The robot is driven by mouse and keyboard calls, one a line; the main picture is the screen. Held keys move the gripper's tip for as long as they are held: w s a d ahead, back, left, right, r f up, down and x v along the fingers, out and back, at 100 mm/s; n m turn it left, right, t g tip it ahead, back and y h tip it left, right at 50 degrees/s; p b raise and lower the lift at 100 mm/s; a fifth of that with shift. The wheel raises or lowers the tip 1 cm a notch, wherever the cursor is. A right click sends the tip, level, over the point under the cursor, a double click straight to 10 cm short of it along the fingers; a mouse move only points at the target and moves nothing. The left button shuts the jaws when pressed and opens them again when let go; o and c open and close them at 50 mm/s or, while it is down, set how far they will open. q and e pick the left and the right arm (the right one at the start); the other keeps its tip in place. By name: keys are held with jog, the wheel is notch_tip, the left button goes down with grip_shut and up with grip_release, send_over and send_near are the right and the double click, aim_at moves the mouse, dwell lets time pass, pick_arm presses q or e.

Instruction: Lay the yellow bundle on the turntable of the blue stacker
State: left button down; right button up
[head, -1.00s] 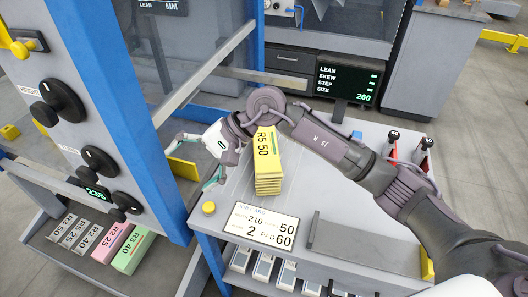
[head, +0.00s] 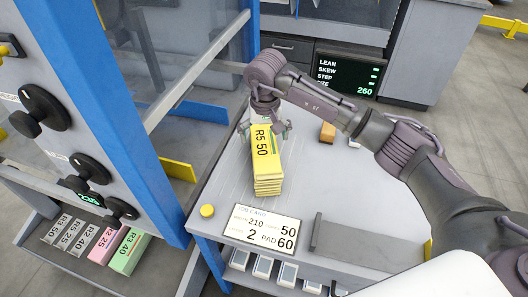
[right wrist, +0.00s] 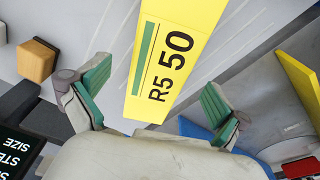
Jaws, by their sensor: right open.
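The yellow bundle (head: 266,150), marked R5 50, lies as a layered stack on the grey bench. My right gripper (head: 264,126) is open over its far end. Its two green-padded fingers are spread to either side of the bundle. In the right wrist view, the bundle (right wrist: 172,60) runs between the open fingers of the gripper (right wrist: 155,105), with a gap on each side. The blue stacker (head: 130,125) stands at the left, with blue posts and a clear panel. I cannot make out its turntable. My left gripper is not in view.
Pink (head: 108,243) and green (head: 131,250) bundles lie on a low shelf. A screen (head: 348,75) stands behind.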

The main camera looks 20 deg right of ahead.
aim_at(264, 141)
jog(key=f, duration=0.3)
jog(key=f+p, duration=0.1)
jog(key=f, duration=0.1)
jog(key=shift+w+f, duration=0.35)
jog(key=c, duration=1.9)
jog(key=shift+w+r, duration=0.15)
jog(key=shift+r, duration=0.05)
